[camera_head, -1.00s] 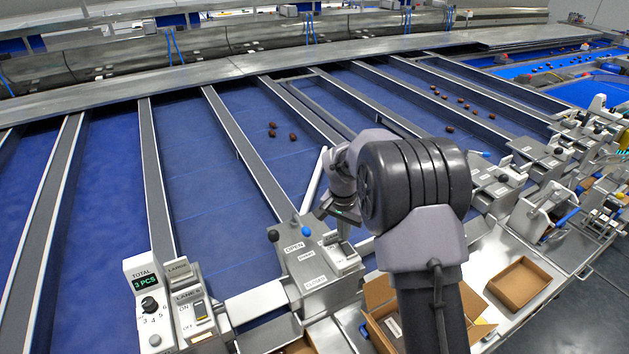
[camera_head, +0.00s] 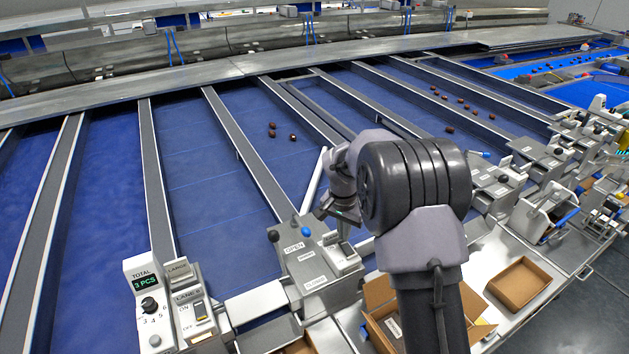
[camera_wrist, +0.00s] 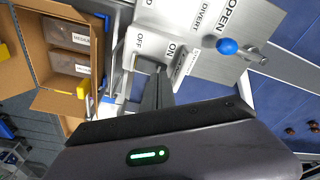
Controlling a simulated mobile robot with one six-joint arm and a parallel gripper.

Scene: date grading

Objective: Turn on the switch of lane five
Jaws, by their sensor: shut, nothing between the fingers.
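My gripper (camera_head: 344,237) points down at a small pale switch box (camera_head: 345,260) beside the metal plate marked OPEN (camera_head: 312,262). In the wrist view my shut, empty fingers (camera_wrist: 159,84) are at the box's switch face (camera_wrist: 152,52), which is marked ON and OFF. The fingertips hide part of the switch, so I cannot tell its position or whether they touch it. The lane number on this box is not readable. Another box with a LANE label and an ON/OFF switch (camera_head: 198,310) stands at the lower left; its digit is too small to read surely.
A blue-tipped lever (camera_wrist: 228,47) rises from the plate close to my fingers. A counter box with a knob (camera_head: 147,304) reads 3 PCS. Cardboard boxes stand below, one (camera_head: 520,284) at the right. A few dates (camera_head: 272,133) lie on the blue lanes.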

